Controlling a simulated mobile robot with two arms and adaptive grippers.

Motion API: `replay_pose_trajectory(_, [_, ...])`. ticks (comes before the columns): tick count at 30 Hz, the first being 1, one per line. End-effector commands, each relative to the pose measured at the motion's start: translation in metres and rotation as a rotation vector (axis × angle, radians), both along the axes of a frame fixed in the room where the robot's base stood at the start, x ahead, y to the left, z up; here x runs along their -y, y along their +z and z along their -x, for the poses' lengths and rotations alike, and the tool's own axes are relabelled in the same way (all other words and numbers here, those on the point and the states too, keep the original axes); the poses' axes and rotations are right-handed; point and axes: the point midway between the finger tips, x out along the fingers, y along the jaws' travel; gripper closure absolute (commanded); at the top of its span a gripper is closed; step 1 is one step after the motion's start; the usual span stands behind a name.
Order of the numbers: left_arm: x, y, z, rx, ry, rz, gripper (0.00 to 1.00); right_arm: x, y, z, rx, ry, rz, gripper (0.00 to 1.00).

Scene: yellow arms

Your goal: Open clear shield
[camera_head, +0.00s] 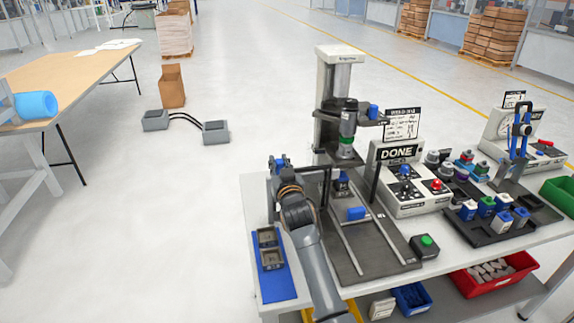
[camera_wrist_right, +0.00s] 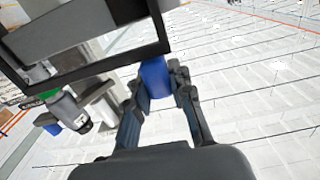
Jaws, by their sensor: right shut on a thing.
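The press-like machine (camera_head: 333,75) stands on the white workbench. The clear shield's dark frame (camera_wrist_right: 100,69) crosses the upper left of the right wrist view. In the head view, thin dark bars (camera_head: 375,183) show at the machine's front, and the clear pane is hard to make out. My right gripper (camera_head: 279,163) is at the machine's left side. In the right wrist view, its two fingers (camera_wrist_right: 158,88) are closed around a blue handle (camera_wrist_right: 154,76) at the frame's edge. My left gripper is not in view.
A blue mat (camera_head: 277,288) with two small grey trays lies left of the machine. The DONE control box (camera_head: 405,185), a green button box (camera_head: 425,246) and a dark parts tray (camera_head: 480,232) stand to the right. Open floor lies left of the bench.

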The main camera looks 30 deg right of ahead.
Motion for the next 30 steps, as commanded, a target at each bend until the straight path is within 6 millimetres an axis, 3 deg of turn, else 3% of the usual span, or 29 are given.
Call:
replay_pose_trajectory(8, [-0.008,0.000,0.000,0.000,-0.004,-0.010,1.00,-0.001,-0.001,0.000,-0.002,0.001,0.000,1.00])
replay_pose_trajectory(9, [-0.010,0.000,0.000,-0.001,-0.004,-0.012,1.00,-0.001,-0.001,0.000,-0.002,0.001,0.000,0.73])
replay_pose_trajectory(12, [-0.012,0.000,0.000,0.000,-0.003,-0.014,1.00,-0.001,-0.001,0.000,-0.002,0.001,0.000,0.55])
replay_pose_trajectory(23, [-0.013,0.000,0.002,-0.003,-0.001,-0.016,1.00,-0.001,-0.001,0.003,-0.002,0.001,0.000,0.55])
replay_pose_trajectory(30, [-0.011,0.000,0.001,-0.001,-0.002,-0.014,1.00,-0.009,-0.002,0.034,-0.002,0.001,0.001,0.55])
